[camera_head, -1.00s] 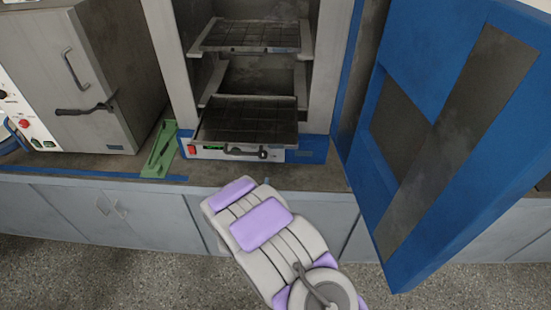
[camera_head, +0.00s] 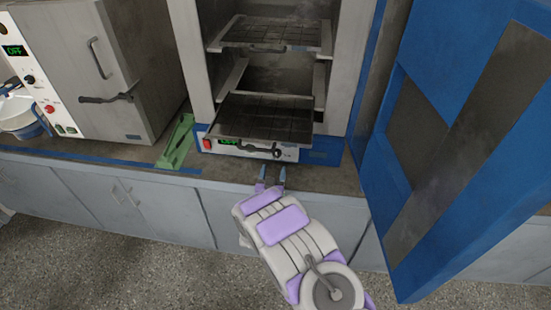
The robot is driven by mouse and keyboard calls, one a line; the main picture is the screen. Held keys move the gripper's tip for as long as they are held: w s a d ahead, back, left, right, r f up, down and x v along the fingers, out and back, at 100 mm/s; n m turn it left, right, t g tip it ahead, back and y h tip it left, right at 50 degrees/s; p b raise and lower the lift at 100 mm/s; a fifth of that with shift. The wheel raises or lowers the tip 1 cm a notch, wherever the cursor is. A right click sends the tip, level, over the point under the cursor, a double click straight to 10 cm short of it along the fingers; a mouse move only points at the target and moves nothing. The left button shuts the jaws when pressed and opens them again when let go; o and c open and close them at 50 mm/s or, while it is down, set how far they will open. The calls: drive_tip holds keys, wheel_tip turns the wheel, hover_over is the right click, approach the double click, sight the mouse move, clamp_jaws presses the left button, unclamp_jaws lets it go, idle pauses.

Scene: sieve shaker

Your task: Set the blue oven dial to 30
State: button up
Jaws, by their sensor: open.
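The blue oven (camera_head: 328,151) stands at the back centre with its big blue door (camera_head: 450,150) swung open to the right. Its front base strip has a red switch, a green display reading OFF (camera_head: 228,141) and a dark knob (camera_head: 277,153) toward the right, partly behind the handle of the lower tray. Numbers around the dial are too small to read. My gripper (camera_head: 271,175) is open and empty, just in front of and below the base strip, apart from the knob.
Two dark trays sit in the oven; the lower tray (camera_head: 265,119) juts out over the panel. A green bracket (camera_head: 176,142) lies on the counter to the left.

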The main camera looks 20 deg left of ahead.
sight(276, 154)
drive_tip(key=x, duration=0.2)
drive_tip(key=b+x, duration=0.1)
drive_tip(key=x, duration=0.5)
drive_tip(key=shift+a+f+b, duration=0.15)
drive_tip(key=shift+a+b, duration=0.2)
drive_tip(key=shift+w+d, duration=0.25)
drive_tip(key=shift+a, duration=0.2)
drive_tip(key=c, duration=1)
